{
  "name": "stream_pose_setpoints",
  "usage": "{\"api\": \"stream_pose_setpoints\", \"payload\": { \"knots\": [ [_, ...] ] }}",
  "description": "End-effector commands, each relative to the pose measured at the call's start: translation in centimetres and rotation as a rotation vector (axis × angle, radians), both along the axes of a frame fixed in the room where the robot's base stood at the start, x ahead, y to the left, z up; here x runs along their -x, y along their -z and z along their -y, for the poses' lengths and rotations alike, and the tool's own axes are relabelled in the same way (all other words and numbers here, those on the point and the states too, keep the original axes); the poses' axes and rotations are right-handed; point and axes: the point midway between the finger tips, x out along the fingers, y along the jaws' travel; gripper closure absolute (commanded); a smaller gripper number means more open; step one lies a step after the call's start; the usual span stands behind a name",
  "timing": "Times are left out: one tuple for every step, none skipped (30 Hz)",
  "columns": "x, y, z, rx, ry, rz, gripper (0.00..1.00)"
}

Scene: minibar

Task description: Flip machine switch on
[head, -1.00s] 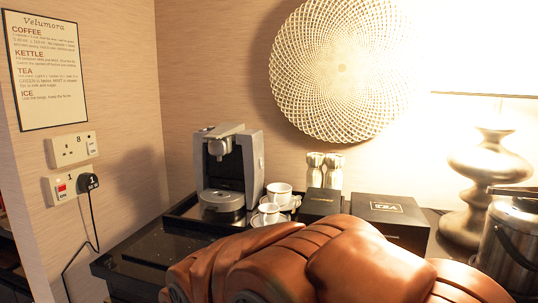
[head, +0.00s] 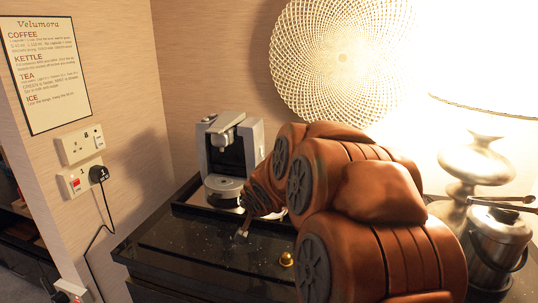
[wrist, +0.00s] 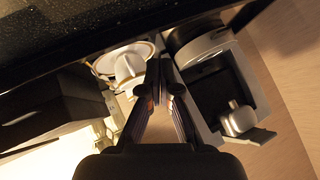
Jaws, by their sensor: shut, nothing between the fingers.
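The grey and black coffee machine (head: 232,150) stands upright on a black tray at the back of the counter. It also shows at the right of the wrist view (wrist: 215,85). On the left wall, an upper socket plate (head: 80,146) is marked 8. A lower plate (head: 68,184) is marked 1, with a small red switch (head: 76,183) and a black plug (head: 99,174) in it. My gripper (head: 241,237) points down over the counter in front of the machine, apart from the sockets. In the wrist view my gripper (wrist: 163,63) is shut and empty.
A white cup and saucer (wrist: 128,65) and a black box (wrist: 40,105) show in the wrist view. A gold knob-like object (head: 286,259) is on the counter. A steel ice bucket (head: 497,240) and lamp (head: 475,170) stand right. A cord hangs below the plug.

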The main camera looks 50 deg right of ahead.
Motion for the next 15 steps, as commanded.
{"api": "stream_pose_setpoints", "payload": {
  "knots": [
    [-0.6,-0.3,2.3,-0.020,0.041,0.070,1.00],
    [-1.0,-0.6,3.4,-0.035,0.060,0.114,1.00],
    [-1.4,-1.1,4.8,-0.053,0.082,0.175,1.00],
    [-1.7,-1.5,5.9,-0.069,0.098,0.224,1.00],
    [-1.9,-1.8,6.9,-0.086,0.113,0.267,1.00],
    [-2.1,-2.2,8.2,-0.113,0.129,0.329,1.00],
    [-2.2,-2.5,9.2,-0.133,0.141,0.372,1.00],
    [-2.3,-3.0,10.2,-0.155,0.150,0.420,1.00],
    [-2.2,-3.5,11.4,-0.183,0.161,0.478,1.00],
    [-2.1,-3.8,12.2,-0.207,0.167,0.521,1.00],
    [-2.0,-4.0,13.1,-0.232,0.173,0.562,1.00],
    [-1.7,-4.4,14.1,-0.266,0.178,0.615,1.00],
    [-1.5,-4.8,14.7,-0.290,0.179,0.654,1.00],
    [-1.2,-5.1,15.3,-0.315,0.181,0.689,1.00],
    [-0.8,-5.4,16.0,-0.349,0.181,0.733,1.00]
  ]
}}
